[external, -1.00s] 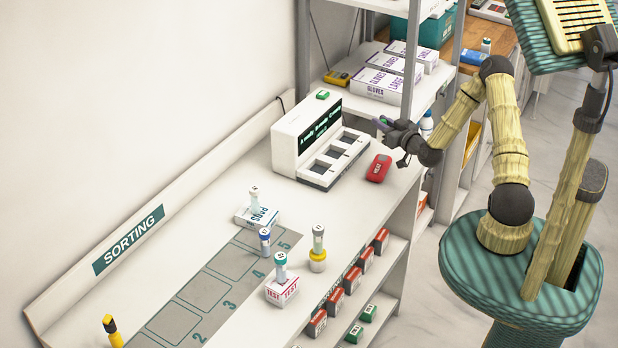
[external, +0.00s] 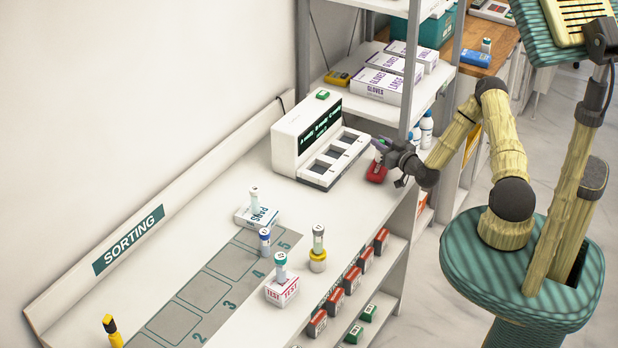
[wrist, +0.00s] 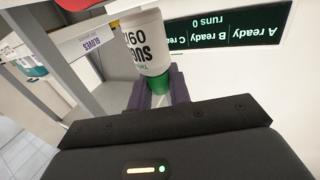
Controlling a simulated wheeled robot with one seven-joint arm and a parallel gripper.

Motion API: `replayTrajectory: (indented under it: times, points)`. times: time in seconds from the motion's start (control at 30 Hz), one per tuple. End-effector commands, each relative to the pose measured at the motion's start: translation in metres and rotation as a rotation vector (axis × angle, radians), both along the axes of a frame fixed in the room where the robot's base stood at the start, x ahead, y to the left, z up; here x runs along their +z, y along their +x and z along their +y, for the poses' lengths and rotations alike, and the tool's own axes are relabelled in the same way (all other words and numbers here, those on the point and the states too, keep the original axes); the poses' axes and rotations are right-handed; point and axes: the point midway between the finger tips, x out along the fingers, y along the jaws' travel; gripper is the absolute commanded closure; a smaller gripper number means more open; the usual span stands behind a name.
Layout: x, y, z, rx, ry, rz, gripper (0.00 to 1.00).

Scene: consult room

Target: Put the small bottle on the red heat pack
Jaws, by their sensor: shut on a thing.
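The small bottle (wrist: 145,45) is white with a green cap (wrist: 156,88) and a dark-lettered label. My gripper (wrist: 153,92) is shut on it around the cap end in the wrist view. In the external view my gripper (external: 383,148) is over the front right end of the bench, and the bottle is mostly hidden there. The red heat pack (external: 376,174) lies on the bench just below my gripper, its upper part covered in that view. A red edge of the pack (wrist: 75,4) shows at the top left of the wrist view. I cannot tell whether the bottle touches it.
A white analyser (external: 305,130) with a screen and slots stands just left of the pack. A shelf post (external: 411,75) and glove boxes (external: 388,85) are close behind my gripper. Tubes on small supports stand farther along the bench (external: 345,215).

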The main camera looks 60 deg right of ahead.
Motion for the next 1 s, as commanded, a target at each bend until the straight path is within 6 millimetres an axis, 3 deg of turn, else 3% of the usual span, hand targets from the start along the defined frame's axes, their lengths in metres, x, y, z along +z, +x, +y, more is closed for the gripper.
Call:
replayTrajectory:
  times: [0.1,0.5,0.53,0.63,1.0]
  points:
    - [-0.0099,-0.0003,-0.0001,-0.001,0.0,0.001,1.0]
    - [-0.0153,0.0,0.0003,0.0,-0.001,0.0,1.0]
    - [-0.0145,0.0,0.0002,0.0,-0.001,0.0,0.77]
    - [-0.0139,0.0,0.0002,0.0,-0.001,0.0,0.59]
    - [-0.0104,-0.0001,0.0,0.0,0.0,0.0,0.59]
